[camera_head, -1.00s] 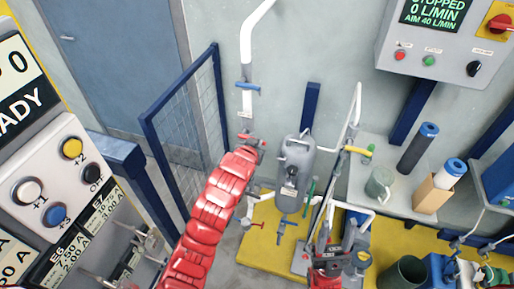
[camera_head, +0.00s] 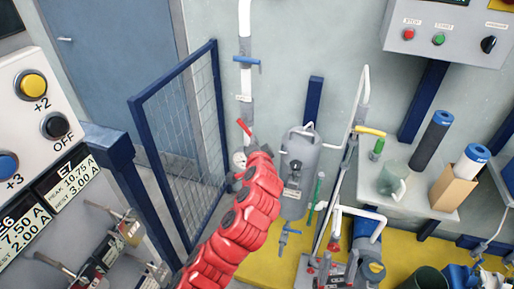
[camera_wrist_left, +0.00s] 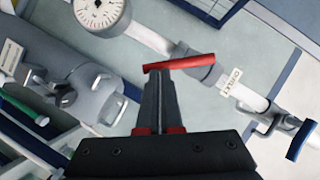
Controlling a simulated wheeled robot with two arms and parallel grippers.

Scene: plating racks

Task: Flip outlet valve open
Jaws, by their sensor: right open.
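The outlet valve's red lever (camera_head: 245,128) sits on the white vertical pipe, just above my red left arm, tilted across the pipe. In the left wrist view the red lever (camera_wrist_left: 180,63) lies at a slant to the pipe, near the label reading outlet (camera_wrist_left: 230,82). My left gripper (camera_wrist_left: 160,75) has its fingers together, with the tips at the lever's near side, seeming to touch it; the lever is not visibly between them. In the head view my left arm hides the fingers. My right gripper is not in view.
A blue-handled valve (camera_head: 247,61) sits higher on the same pipe. A grey tank (camera_head: 300,165) stands right of it, and a mesh guard (camera_head: 185,145) left. A round gauge (camera_wrist_left: 98,12) is beside the lever. A shelf (camera_head: 410,195) holds a mug and cylinders.

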